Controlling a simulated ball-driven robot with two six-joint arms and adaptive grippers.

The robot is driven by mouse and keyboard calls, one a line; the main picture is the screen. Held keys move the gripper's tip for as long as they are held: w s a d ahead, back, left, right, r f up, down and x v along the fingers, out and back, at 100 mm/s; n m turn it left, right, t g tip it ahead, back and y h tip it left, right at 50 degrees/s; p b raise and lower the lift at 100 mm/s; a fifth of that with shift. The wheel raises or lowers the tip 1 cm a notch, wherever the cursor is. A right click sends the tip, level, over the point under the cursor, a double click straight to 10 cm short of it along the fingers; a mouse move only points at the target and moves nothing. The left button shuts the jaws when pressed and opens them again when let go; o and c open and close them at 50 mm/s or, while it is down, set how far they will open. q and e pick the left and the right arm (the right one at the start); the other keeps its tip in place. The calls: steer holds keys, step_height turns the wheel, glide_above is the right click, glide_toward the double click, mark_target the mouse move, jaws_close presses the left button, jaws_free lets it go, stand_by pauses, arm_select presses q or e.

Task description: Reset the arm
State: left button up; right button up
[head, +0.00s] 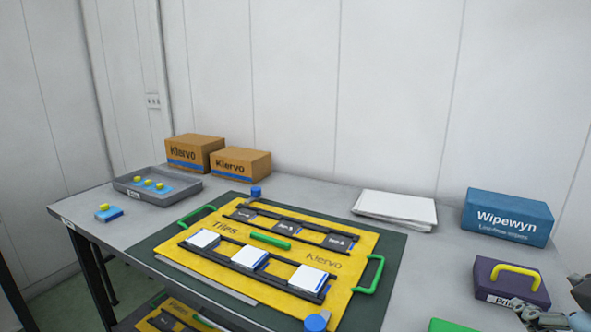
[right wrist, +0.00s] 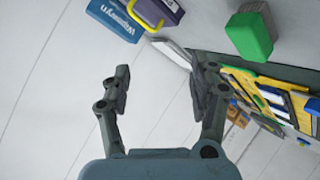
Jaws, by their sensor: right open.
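My right gripper (head: 528,312) shows at the bottom right corner of the head view, in front of the purple box (head: 508,283) with a yellow handle. In the right wrist view my right gripper (right wrist: 164,76) has its two fingers wide apart with nothing between them. The purple box (right wrist: 170,8) and a green block (right wrist: 250,36) show beyond the fingers, apart from them as far as I can tell. My left gripper is not in the head view.
A yellow board (head: 214,250) with green handles, black rails and white-topped blocks lies on a dark green mat (head: 388,262). A grey tray (head: 165,199), cardboard boxes (head: 240,163), white sheets (head: 395,207) and a blue Wipewyn box (head: 507,217) stand along the back. A green block (head: 450,326) is at the front.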

steer(key=s+a+f+g, duration=0.1)
steer(key=s+f, duration=0.1)
steer(key=s+f+m+g+y, duration=0.1)
steer(key=s, duration=0.1)
steer(key=s+a+f+g, duration=0.1)
steer(key=s+f+g, duration=0.1)
steer(key=shift+s+a+f+m, duration=0.1)
steer(key=shift+a+f+m, duration=0.2)
steer(key=shift+f+m, duration=0.1)
steer(key=s+a+f+m+g+y, duration=0.1)
steer(key=s+a+f+g+y, duration=0.25)
steer(key=s, duration=0.45)
step_height(320, 180, down, 30)
steer(key=s+d+g+b, duration=0.2)
steer(key=s, duration=0.1)
steer(key=s+d+f, duration=0.1)
steer(key=s+f, duration=1.4)
steer(key=s, duration=0.1)
steer(key=shift+s+m+g+h+b, duration=0.3)
steer(key=shift+s+g+h+b, duration=0.05)
steer(key=shift+s+h, duration=0.1)
